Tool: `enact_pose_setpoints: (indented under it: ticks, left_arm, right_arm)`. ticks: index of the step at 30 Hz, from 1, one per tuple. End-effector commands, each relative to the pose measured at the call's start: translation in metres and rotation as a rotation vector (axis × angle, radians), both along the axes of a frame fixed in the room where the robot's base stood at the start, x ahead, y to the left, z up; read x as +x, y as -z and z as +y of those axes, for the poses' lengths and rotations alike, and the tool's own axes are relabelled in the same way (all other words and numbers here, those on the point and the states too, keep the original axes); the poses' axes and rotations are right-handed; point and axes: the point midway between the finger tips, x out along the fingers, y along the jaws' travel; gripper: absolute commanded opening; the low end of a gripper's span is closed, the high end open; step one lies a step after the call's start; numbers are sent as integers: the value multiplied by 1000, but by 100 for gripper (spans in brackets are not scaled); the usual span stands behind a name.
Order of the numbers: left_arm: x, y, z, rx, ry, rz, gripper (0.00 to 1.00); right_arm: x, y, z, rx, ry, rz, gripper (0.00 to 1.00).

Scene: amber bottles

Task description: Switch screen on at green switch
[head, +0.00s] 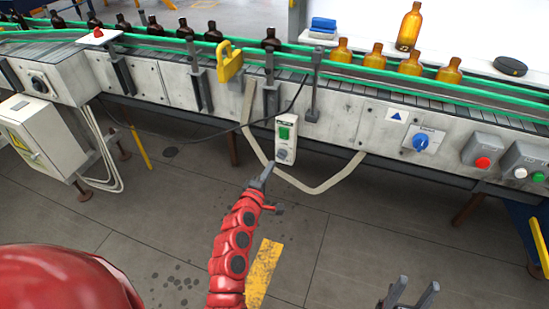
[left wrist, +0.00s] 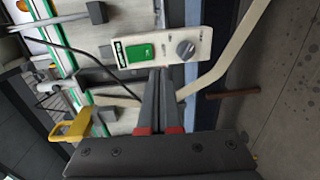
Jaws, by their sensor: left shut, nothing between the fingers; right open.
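The green switch (head: 284,133) is a green rocker on a pale switch box (head: 292,146) that hangs on the conveyor's front side, with a grey knob below the rocker. In the left wrist view the green switch (left wrist: 139,54) is just beyond my fingertips. My left gripper (head: 268,168) is shut and empty, just below and left of the box; its closed fingers also show in the left wrist view (left wrist: 159,75). I cannot tell if the tips touch the box. My right gripper (head: 411,290) is open and empty at the bottom right. No screen is recognisable.
The conveyor (head: 345,115) carries dark and amber bottles behind green rails. A blue knob (head: 420,141) and red button (head: 482,162) are to the right.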

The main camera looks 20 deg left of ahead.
Motion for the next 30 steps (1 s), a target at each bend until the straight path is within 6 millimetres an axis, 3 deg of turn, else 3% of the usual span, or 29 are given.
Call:
enact_pose_setpoints:
  ticks: [3, 8, 25, 30]
  left_arm:
    - [-18, 4, 1, -2, -2, 0, 0]
    - [-29, 5, 1, -1, 1, 3, 0]
    - [-30, 4, 1, 1, -1, 1, 0]
    - [-35, 0, 20, 101, -88, -45, 0]
  right_arm:
    - [0, 4, 0, 0, 0, 0, 50]
    - [0, 6, 0, 0, 0, 0, 50]
    - [0, 5, 0, 0, 0, 0, 50]
    - [0, 2, 0, 0, 0, 0, 50]
